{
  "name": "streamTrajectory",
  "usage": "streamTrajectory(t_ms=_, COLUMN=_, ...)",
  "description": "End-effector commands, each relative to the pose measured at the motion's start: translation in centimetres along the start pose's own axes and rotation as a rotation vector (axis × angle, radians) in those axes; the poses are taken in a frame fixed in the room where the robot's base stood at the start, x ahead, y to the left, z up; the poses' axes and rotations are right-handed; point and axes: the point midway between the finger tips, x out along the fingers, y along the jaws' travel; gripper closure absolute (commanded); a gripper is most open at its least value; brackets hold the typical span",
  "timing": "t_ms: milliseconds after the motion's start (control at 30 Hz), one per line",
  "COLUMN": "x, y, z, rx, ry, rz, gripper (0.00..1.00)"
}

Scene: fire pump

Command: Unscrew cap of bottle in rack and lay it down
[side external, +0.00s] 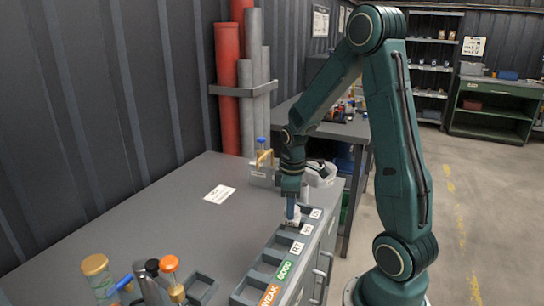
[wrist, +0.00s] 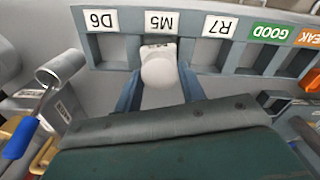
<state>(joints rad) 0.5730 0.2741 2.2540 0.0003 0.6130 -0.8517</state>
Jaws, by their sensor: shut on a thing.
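A white, round-topped piece (wrist: 160,72), which looks like the bottle's cap, is between my gripper's two blue fingers (wrist: 158,88) in the wrist view. A paler squarish part, perhaps the bottle, shows just beyond it at the M5 compartment of the grey rack (wrist: 130,18). In the side view my gripper (side external: 292,212) points straight down over the rack (side external: 240,299), with the white piece (side external: 293,222) low between its fingers. My gripper is shut on the white piece. Whether the cap is still joined to the bottle cannot be told.
The rack's GOOD and WEAK compartments (side external: 270,268) look empty. A gold-lidded jar (side external: 98,275) and an orange-capped container (side external: 170,275) stand at the near left. A white card (side external: 219,194) lies on the otherwise clear table middle.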

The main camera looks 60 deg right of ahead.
Motion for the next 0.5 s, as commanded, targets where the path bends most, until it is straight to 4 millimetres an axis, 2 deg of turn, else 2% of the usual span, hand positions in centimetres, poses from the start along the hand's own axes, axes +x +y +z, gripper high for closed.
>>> streamTrajectory(t_ms=500, x=-0.05, y=-0.06, z=-0.02, rx=-0.338, ry=0.001, rz=0.001, gripper=0.8)
